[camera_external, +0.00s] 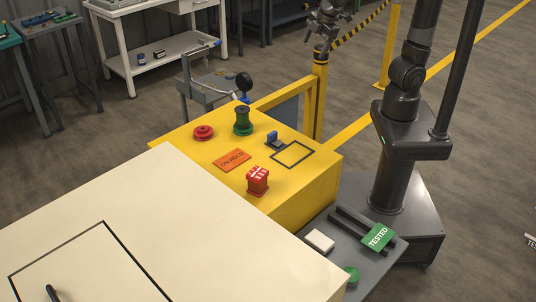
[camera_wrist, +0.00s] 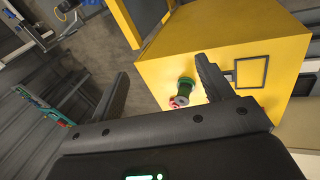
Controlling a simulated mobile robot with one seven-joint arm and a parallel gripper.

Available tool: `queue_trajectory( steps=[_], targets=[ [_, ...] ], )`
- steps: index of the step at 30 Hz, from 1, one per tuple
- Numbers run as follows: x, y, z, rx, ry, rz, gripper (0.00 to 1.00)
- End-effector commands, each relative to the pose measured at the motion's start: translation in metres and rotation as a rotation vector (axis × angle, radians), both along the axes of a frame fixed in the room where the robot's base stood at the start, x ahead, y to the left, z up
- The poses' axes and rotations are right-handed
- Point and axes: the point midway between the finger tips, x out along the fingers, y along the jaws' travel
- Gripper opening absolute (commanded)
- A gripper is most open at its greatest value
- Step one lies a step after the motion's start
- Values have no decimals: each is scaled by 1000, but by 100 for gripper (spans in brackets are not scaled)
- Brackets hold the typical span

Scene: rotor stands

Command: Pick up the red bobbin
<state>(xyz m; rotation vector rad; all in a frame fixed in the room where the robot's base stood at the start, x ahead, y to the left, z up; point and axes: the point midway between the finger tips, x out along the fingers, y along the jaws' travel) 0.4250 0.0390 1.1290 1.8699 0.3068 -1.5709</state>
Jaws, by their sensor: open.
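A low red round spool-like piece (camera_external: 203,132), seemingly the red bobbin, sits on the yellow bench top (camera_external: 184,147) at its far left. A taller green bobbin (camera_external: 243,122) stands upright just right of it. A red block-like piece with white marks (camera_external: 257,181) stands near the front edge. My gripper (camera_external: 322,40) is high at the top, apart from all of these. In the wrist view its fingers (camera_wrist: 161,66) are spread and empty. The green bobbin (camera_wrist: 186,88) shows there between them, with a bit of red (camera_wrist: 176,102) beside it, partly hidden.
An orange labelled card (camera_external: 232,160), a small blue-topped item (camera_external: 273,140) and a black square outline (camera_external: 292,154) lie on the yellow top. A cream table (camera_external: 130,215) adjoins it. A yellow post (camera_external: 319,95) stands behind. A grey shelf holds a green "TESTED" sign (camera_external: 378,237).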

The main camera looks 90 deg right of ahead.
Motion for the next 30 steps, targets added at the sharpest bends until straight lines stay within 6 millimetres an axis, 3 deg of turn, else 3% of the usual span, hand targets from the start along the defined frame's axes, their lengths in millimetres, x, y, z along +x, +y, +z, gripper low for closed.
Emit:
queue_trajectory(
  steps=[8, 15, 24, 30],
  targets=[
    [71, 55, -21, -263, 120, 272, 73],
    [122, 118, -47, -512, 198, 497, 73],
    [163, 220, -92, -857, 265, 758, 73],
    [170, 300, -128, -1108, 284, 913, 73]
  ],
)
